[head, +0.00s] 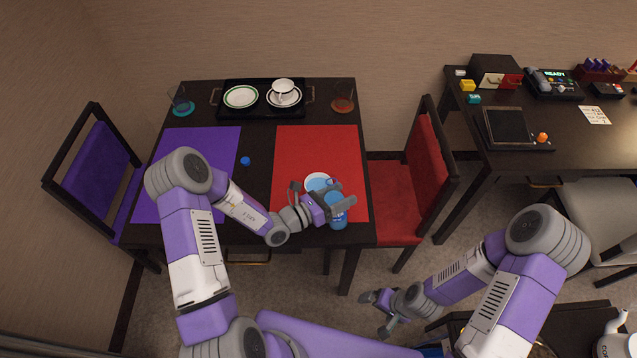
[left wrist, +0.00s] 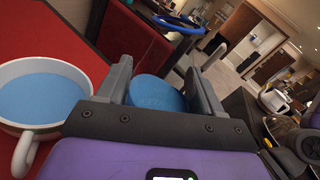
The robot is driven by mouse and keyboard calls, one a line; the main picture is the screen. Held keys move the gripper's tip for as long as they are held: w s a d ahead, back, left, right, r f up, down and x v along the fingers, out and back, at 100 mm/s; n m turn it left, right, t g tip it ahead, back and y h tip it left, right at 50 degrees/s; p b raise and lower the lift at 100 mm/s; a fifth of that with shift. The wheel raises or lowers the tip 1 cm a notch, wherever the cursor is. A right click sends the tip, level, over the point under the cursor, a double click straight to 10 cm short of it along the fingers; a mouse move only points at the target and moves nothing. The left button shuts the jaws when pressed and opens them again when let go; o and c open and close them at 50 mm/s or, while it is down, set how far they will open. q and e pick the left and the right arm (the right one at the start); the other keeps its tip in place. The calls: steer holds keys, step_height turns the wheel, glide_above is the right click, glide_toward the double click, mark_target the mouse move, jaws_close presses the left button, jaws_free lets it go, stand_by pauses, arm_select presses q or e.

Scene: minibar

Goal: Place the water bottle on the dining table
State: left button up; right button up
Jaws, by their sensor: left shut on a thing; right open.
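The water bottle (head: 338,219) is blue and sits between the fingers of my left gripper (head: 331,202), near the front right corner of the dining table (head: 257,185). In the left wrist view a round blue part of the bottle (left wrist: 155,93) shows between the two fingers, which are shut on it. The gripper hides part of the bottle in the head view, and I cannot tell whether its base touches the table. My right gripper (head: 382,312) is open and empty, in front of the table and lower down.
A white cup with blue inside (head: 317,182) stands on the red mat (head: 318,150), close beside my left gripper. A purple mat (head: 215,145), a small blue cap (head: 245,161) and a black tray (head: 263,110) with dishes are also on the table. A red chair (head: 390,200) stands at right.

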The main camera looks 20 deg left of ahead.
arm_select(q)
steer(key=m, duration=0.2)
steer(key=m+b, duration=0.1)
steer(key=m, duration=0.1)
steer(key=shift+s+d, duration=0.25)
steer(key=shift+s, duration=0.1)
